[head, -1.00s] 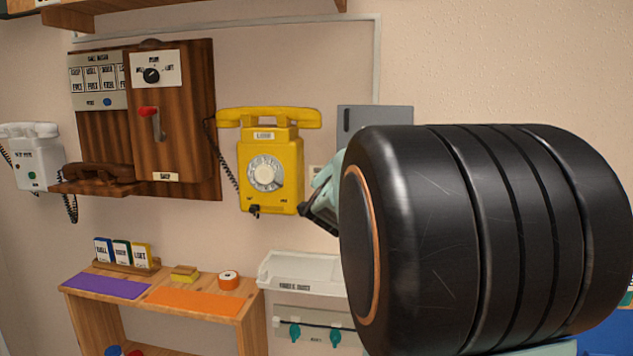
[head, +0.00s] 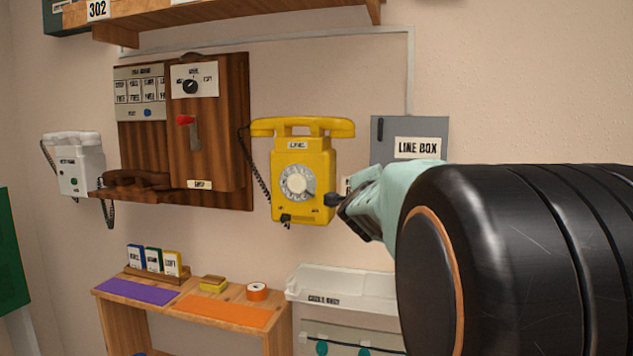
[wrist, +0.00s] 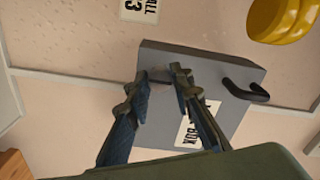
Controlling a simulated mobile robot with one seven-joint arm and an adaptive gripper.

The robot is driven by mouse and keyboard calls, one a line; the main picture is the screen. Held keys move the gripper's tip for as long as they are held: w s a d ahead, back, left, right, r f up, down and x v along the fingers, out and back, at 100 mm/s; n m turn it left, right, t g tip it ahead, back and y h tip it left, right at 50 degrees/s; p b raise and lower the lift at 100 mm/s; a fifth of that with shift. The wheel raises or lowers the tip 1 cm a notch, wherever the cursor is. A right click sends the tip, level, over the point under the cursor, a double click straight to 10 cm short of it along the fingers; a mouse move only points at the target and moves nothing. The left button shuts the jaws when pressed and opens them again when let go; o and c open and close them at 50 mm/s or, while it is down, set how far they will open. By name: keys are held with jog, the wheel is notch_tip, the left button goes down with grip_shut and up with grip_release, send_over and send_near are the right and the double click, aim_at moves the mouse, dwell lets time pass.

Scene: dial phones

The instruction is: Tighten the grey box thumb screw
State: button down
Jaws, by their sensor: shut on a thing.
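The grey line box (head: 382,155) is on the wall right of the yellow phone, with a white LINE BOX label and a dark handle; my arm covers its lower part. In the wrist view the box (wrist: 225,70) lies behind my fingers. My gripper (head: 340,203) reaches in from the right, with its dark fingertips just right of the phone. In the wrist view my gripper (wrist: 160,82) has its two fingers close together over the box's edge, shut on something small. This appears to be the thumb screw, but it cannot be made out clearly.
The yellow phone (head: 303,160) is close left of my fingertips and also shows in the wrist view (wrist: 282,18). A wooden phone (head: 207,125) and a white phone (head: 75,165) are further left. A wooden shelf (head: 240,329) and a white bin (head: 345,286) stand below.

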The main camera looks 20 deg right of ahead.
jog(key=c, duration=1.7)
grip_release()
